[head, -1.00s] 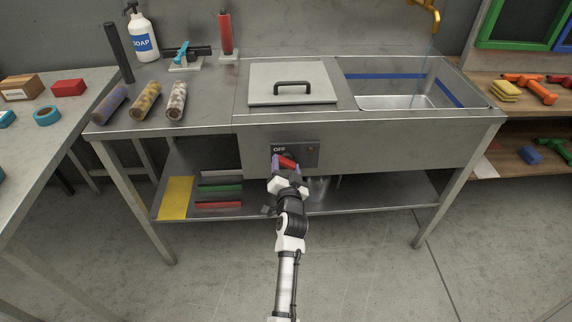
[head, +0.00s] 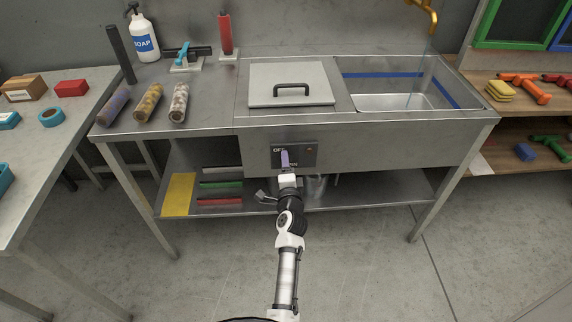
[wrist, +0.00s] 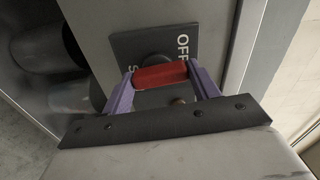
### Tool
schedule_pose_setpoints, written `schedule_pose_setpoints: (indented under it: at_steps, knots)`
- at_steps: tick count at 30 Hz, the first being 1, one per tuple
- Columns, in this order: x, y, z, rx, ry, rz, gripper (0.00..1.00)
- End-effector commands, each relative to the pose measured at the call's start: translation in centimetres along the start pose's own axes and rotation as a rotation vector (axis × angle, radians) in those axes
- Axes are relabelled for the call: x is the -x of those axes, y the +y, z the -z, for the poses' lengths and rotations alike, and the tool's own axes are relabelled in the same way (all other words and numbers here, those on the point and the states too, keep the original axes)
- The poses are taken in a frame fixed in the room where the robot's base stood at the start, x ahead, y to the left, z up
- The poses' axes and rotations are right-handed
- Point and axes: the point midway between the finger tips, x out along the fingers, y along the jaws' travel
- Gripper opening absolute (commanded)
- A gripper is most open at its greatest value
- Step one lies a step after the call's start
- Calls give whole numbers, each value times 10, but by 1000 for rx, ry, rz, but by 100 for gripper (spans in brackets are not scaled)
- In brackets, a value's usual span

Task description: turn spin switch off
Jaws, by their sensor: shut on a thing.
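The spin switch is a red handle (wrist: 160,75) on a dark panel (wrist: 128,45) with a round black hub behind it. The panel sits on the front of the metal sink bench and also shows in the head view (head: 308,153). The letters "OFF" are legible beside the hub; another label is mostly hidden behind the handle. My gripper (wrist: 161,78) has its purple fingers at the two ends of the red handle, shut on it. In the head view my gripper (head: 285,158) covers the switch, so the handle is hidden there.
The sink bench (head: 390,150) has a lidded section with a black handle (head: 291,86) and an open basin (head: 395,102) above the panel. A lower shelf (head: 370,192) runs below my gripper. A side table (head: 35,150) stands at left. The floor in front is clear.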

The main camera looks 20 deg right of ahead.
Motion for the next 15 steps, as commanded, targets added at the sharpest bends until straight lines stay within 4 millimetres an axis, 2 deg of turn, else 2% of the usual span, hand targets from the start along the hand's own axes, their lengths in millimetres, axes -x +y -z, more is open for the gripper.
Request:
schedule_pose_setpoints:
  at_steps: [15]
  knots:
    - [-1, -3, 1, -115, 2, 6, 37]
